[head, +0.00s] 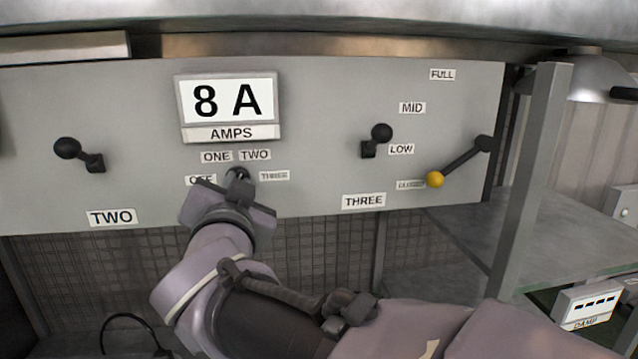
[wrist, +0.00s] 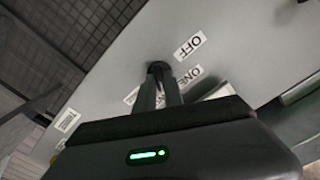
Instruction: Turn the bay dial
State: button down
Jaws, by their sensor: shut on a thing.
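The bay dial (head: 238,173) is a small dark knob on the grey panel, under the AMPS display that reads 8 A. Labels OFF, ONE, TWO and THREE stand around it. My gripper (head: 236,184) reaches up to it from below and covers part of it and of the OFF label. In the wrist view, my gripper (wrist: 161,82) has its two fingers close together, shut on the dark dial (wrist: 158,68) at the panel face. OFF and ONE labels show to the right of the fingers there. The dial's pointer is hidden, so I cannot tell its setting.
A black lever (head: 68,149) sits left above the TWO plate, another (head: 381,133) right above the THREE plate. A yellow-knobbed lever (head: 435,179) is farther right, beside LOW, MID and FULL labels. A metal post (head: 530,180) and shelf stand at the right.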

jog(key=c, duration=1.4)
grip_release()
jog(key=shift+c, duration=0.2)
jog(key=v, duration=1.7)
jog(key=shift+s, duration=0.25)
